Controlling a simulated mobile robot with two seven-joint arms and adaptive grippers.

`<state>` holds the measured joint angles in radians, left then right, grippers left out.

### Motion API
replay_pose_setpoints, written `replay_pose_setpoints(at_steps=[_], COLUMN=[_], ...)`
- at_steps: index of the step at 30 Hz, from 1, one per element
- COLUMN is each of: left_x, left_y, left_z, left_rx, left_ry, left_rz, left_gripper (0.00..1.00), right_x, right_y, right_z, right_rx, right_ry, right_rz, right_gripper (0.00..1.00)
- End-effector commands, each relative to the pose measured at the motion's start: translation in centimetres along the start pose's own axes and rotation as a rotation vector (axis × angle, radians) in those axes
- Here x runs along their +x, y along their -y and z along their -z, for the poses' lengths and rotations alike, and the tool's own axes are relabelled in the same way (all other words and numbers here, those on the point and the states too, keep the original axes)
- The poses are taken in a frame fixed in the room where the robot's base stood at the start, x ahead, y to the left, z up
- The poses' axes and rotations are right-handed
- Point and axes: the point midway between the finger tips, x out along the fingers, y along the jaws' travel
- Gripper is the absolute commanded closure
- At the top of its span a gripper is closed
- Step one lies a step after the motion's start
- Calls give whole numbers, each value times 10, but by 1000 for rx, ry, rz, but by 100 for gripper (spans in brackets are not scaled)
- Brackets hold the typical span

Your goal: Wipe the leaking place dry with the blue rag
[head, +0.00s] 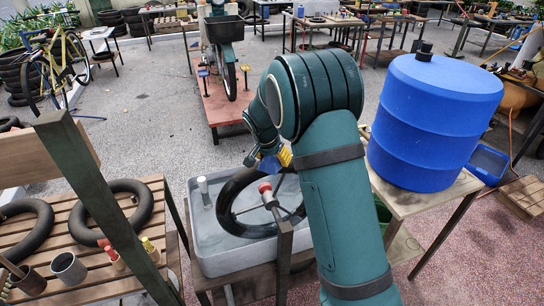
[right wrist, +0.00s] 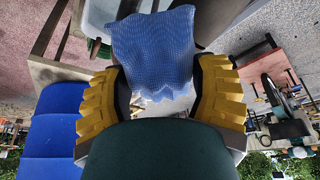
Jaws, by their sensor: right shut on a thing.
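My right gripper (head: 271,163) has yellow fingers and hangs over the back edge of the grey tub (head: 198,230). It is shut on the blue rag (right wrist: 155,45), which spreads out past the fingertips in the right wrist view. In the head view only a small blue bit of the rag shows by the fingers. A black inner tube (head: 229,211) sits in the tub, tilted, its right part hidden by my arm. I cannot make out a leaking place on it. My left gripper is not in view.
A big blue tank (head: 430,120) stands on a table at the right. A slatted bench (head: 75,225) at the left holds more tubes, cups and small bottles. A scooter stands on a red platform (head: 219,103) behind.

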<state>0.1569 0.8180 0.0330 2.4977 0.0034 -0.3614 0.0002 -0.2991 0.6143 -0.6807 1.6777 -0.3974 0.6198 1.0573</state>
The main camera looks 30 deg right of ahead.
Motion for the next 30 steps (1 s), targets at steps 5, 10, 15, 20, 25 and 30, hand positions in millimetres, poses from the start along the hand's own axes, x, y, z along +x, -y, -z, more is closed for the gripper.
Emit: replay_pose_setpoints(at_steps=[5,10,15,20,25,30], left_x=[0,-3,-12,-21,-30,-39], left_y=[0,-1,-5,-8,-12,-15], left_z=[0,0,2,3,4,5], left_rx=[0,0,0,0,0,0], left_ry=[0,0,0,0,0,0], left_rz=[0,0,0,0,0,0], left_gripper=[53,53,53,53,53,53], right_x=[0,-4,-18,-32,-46,-60], right_y=[0,1,1,1,1,1], right_z=[0,2,8,13,19,24], right_rx=[0,1,1,1,1,1], right_ry=[-1,-1,-1,-1,-2,-1], right_rz=[1,2,2,2,3,2], right_gripper=[64,64,64,64,64,64])
